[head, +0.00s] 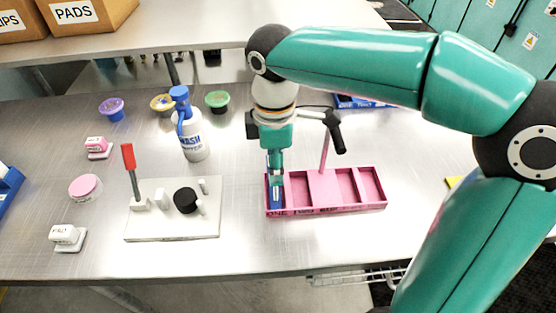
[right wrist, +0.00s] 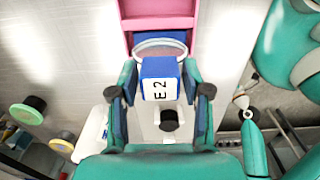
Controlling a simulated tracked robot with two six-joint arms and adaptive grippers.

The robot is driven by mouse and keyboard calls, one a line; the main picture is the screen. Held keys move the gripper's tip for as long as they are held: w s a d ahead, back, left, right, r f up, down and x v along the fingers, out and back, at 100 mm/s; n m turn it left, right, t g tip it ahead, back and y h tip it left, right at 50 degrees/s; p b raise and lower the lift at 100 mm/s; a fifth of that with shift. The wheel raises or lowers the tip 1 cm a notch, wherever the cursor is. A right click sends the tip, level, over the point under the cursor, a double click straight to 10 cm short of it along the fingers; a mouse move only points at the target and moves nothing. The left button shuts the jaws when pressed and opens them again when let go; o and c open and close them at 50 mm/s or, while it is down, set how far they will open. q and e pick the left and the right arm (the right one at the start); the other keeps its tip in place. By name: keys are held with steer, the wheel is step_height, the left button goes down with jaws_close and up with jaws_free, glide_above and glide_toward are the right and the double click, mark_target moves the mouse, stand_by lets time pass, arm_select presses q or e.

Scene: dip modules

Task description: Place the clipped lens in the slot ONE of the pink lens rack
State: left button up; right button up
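The pink lens rack (head: 340,203) lies on the metal table, its compartments in a row and its front edge lettered, with ONE under the leftmost slot. My right gripper (head: 276,180) points down into that leftmost slot. In the right wrist view, the blue clip (right wrist: 161,68) with a white label reading E2 sits between the fingers, which lie close against both sides. The round rim of the lens (right wrist: 160,44) shows just beyond the clip, over a dark blue area by the pink rack wall. I cannot tell whether the lens touches the slot bottom. My left gripper is not in view.
A white fixture board (head: 172,226) with a red-handled lever stands left of the rack. A black-topped pink post (head: 324,152) rises by the rack. Bare table lies between board and rack.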

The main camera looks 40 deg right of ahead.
steer(key=shift+o, duration=0.5)
steer(key=shift+r, duration=0.2)
step_height(320, 180, up, 12)
steer(key=p, duration=0.2)
steer(key=shift+f, duration=0.1)
stand_by(0.3)
